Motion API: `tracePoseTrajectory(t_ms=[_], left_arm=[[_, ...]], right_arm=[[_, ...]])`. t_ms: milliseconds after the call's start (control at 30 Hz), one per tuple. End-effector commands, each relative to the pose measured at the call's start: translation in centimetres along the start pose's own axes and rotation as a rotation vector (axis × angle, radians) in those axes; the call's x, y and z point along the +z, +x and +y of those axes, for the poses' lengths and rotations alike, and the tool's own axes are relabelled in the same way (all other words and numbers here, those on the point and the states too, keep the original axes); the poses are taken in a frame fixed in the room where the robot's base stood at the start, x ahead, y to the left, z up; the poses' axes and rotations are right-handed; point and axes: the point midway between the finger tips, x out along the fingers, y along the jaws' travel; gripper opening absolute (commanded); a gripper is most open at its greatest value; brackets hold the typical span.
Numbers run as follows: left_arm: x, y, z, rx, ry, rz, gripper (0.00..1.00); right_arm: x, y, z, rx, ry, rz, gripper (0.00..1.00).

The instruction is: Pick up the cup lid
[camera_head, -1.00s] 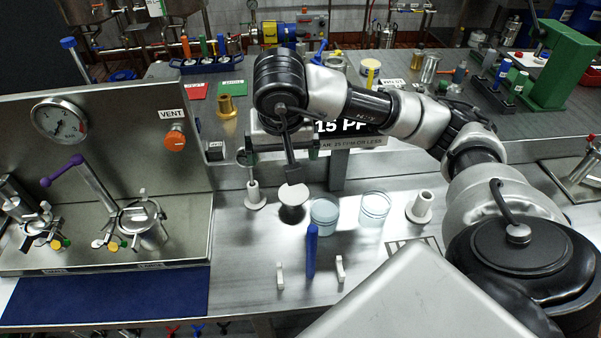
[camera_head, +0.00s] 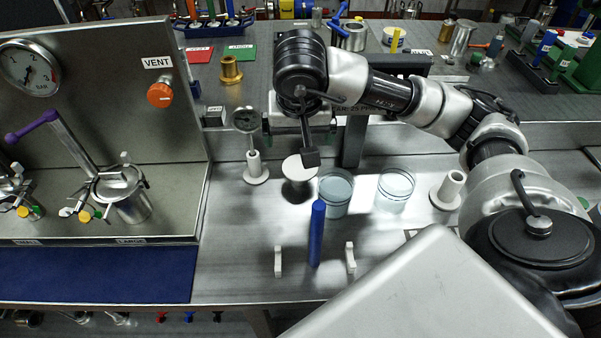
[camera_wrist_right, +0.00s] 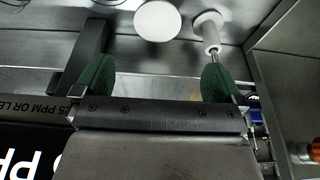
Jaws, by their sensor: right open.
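The cup lid, a round white disc (camera_head: 299,168), shows near the middle of the steel bench, with a dark area below its near edge; I cannot tell whether this is shadow or a support. In the right wrist view the lid (camera_wrist_right: 158,21) lies at the top, beyond the fingertips. My right gripper (camera_wrist_right: 156,63) is open, with two green fingers wide apart and nothing between them. In the head view the right gripper (camera_head: 298,138) is above and behind the lid, not touching it. Its wrist partly hides the fingers. My left gripper is not in view.
Two pale-blue cups (camera_head: 335,194) (camera_head: 396,190) stand right of the lid. A white-based post (camera_head: 255,170) is close on its left, and a white hollow stand (camera_head: 448,190) is further right. A blue upright rod (camera_head: 316,235) and two small white brackets (camera_head: 278,262) (camera_head: 350,258) are in front.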

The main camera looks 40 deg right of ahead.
Motion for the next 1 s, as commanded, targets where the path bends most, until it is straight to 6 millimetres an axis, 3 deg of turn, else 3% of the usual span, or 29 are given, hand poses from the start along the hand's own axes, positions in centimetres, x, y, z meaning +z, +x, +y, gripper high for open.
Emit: tracePoseTrajectory(t_ms=[233,533,733,1000], left_arm=[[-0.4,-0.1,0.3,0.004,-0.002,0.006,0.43],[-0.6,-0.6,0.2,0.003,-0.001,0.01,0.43],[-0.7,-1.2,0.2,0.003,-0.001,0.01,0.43],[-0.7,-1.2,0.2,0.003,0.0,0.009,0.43]], right_arm=[[0.1,3.8,0.1,0.003,0.001,-0.005,1.0],[0.1,6.4,0.2,0.004,0.001,-0.004,1.0],[0.2,9.5,0.5,0.003,0.0,-0.004,1.0],[0.1,10.7,0.4,0.001,0.0,0.0,1.0]])
